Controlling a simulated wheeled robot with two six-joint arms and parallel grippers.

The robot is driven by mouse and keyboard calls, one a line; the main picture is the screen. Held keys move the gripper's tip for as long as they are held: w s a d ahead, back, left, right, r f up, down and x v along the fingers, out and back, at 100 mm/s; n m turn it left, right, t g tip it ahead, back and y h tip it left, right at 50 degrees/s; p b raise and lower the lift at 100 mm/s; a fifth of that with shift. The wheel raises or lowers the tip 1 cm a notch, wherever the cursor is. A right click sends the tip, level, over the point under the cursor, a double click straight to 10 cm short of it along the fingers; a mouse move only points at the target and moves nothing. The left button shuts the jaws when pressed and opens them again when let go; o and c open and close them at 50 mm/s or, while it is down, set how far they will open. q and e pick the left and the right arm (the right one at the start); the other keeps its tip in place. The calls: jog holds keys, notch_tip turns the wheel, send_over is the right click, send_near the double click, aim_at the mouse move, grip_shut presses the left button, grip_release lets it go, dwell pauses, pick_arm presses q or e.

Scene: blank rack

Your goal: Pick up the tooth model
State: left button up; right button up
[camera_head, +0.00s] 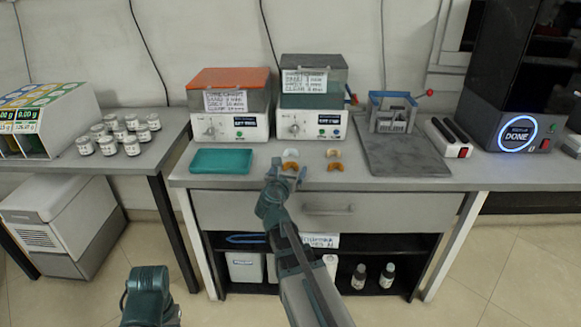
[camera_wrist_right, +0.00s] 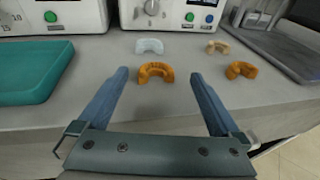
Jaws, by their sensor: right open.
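Several arch-shaped tooth models lie on the grey bench top. A whitish one (camera_wrist_right: 149,46) is behind an orange one (camera_wrist_right: 155,73). To the right, a small beige one (camera_wrist_right: 217,47) is behind a darker orange one (camera_wrist_right: 241,70). In the head view, the left orange model (camera_head: 290,165) is just beyond my right gripper (camera_head: 284,174). My right gripper (camera_wrist_right: 160,76) is open and empty. In the wrist view its fingers frame the left orange model, with no contact visible. My left arm's teal end (camera_head: 148,290) is low at the left, its fingers not discernible.
A teal tray (camera_head: 221,161) lies left of the models. Two white control boxes with dials (camera_head: 230,127) (camera_head: 312,124) stand behind. A grey mat (camera_head: 405,155) with a blue-grey rack (camera_head: 392,112) is at right. The drawer front (camera_head: 400,211) is below the bench edge.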

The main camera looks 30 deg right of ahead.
aim_at(291, 163)
jog(key=x, duration=0.5)
jog(key=shift+w+a+b, duration=0.15)
jog(key=shift+a+b, duration=0.05)
jog(key=shift+b, duration=0.2)
jog(key=shift+c, duration=0.2)
